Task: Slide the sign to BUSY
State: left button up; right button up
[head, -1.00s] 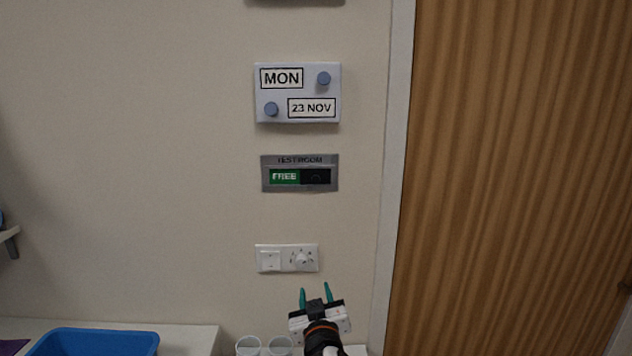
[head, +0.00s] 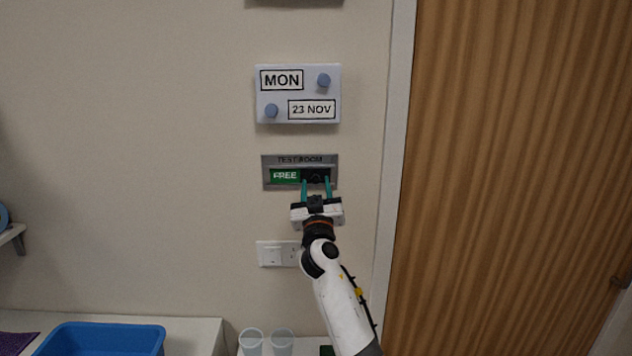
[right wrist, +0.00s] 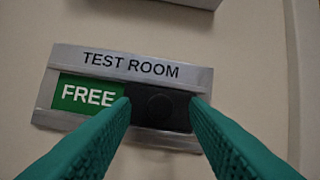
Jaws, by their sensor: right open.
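The sign (head: 266,161) is a grey metal plate on the wall reading TEST ROOM, also large in the right wrist view (right wrist: 190,75). Its window shows a green FREE panel (right wrist: 88,95) on the left. A black slider (right wrist: 170,109) with a round knob (right wrist: 160,105) covers the right part. My right gripper (head: 316,181) is open in front of the slider. Its two teal fingers (right wrist: 160,105) stand either side of the knob in the right wrist view, apart from it as far as I can tell. Whether the fingertips touch the slider cannot be told. My left gripper is not in view.
A calendar board (head: 297,92) with two knobs hangs above the sign. A switch plate (head: 270,254) is below, partly behind my right arm. A door frame (head: 393,180) and wooden door (head: 500,180) stand right. A blue tray (head: 100,328) and clear cups (head: 251,341) are low down.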

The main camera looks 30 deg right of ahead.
jog(key=shift+w+d+r, duration=0.15)
jog(key=shift+w+d, duration=0.1)
jog(key=shift+w, duration=0.2)
grip_shut()
jog(key=shift+a, duration=0.1)
jog(key=w+a+b, duration=0.1)
jog(key=a+b, duration=0.1)
jog(key=w+a+b, duration=0.1)
jog(key=a+b, duration=0.1)
jog(key=b, duration=0.1)
jog(key=w+a+b, duration=0.2)
jog(key=shift+a+f+b, duration=0.2)
jog(key=shift+f+b, duration=0.05)
jog(key=shift+b, duration=0.05)
jog(key=shift+a+r, duration=0.1)
jog(key=shift+r, duration=0.1)
